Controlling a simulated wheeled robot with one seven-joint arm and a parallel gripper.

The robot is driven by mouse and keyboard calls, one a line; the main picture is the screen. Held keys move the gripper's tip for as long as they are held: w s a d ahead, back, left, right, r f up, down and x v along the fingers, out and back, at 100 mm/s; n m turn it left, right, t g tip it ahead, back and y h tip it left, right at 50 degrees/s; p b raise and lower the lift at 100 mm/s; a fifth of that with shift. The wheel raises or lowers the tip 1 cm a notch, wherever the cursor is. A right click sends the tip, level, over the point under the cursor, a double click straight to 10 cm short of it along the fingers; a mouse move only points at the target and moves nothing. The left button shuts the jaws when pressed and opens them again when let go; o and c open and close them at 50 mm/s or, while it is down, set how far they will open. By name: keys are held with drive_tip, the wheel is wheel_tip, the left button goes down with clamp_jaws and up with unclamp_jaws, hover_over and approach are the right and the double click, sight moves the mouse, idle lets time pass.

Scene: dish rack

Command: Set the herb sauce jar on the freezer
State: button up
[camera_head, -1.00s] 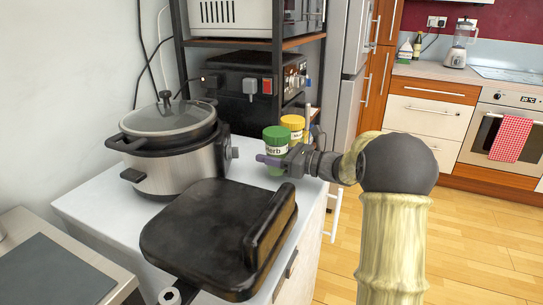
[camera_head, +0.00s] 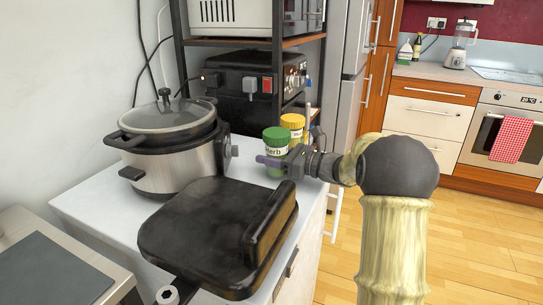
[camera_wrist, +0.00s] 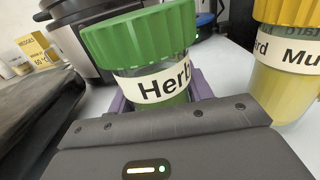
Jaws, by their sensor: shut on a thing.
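The herb sauce jar (camera_head: 276,140) has a green lid and a white "Herb" label. It stands upright over the far right part of the white-topped unit (camera_head: 100,195). My gripper (camera_head: 271,161) reaches it from the right and is shut around its body, below the label. In the wrist view the jar (camera_wrist: 140,45) sits between the purple fingers, its base hidden by my gripper. I cannot tell whether its base touches the white top. No thing is clearly marked as the freezer; a tall grey appliance (camera_head: 349,85) stands behind.
A yellow-lidded mustard jar (camera_head: 293,123) stands close beside the herb jar. A steel cooker (camera_head: 175,155) is to the left, a black grill (camera_head: 205,235) in front. A black rack with a dark appliance (camera_head: 245,85) is behind. The floor (camera_head: 480,240) at right is clear.

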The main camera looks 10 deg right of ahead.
drive_tip(key=shift+f, duration=0.1)
drive_tip(key=o, duration=1.4)
drive_tip(key=v, duration=1.7)
drive_tip(key=shift+s+d+p, duration=0.1)
drive_tip(key=shift+d+p, duration=0.05)
drive_tip(key=shift+p, duration=0.25)
drive_tip(key=shift+c, duration=0.2)
clamp_jaws()
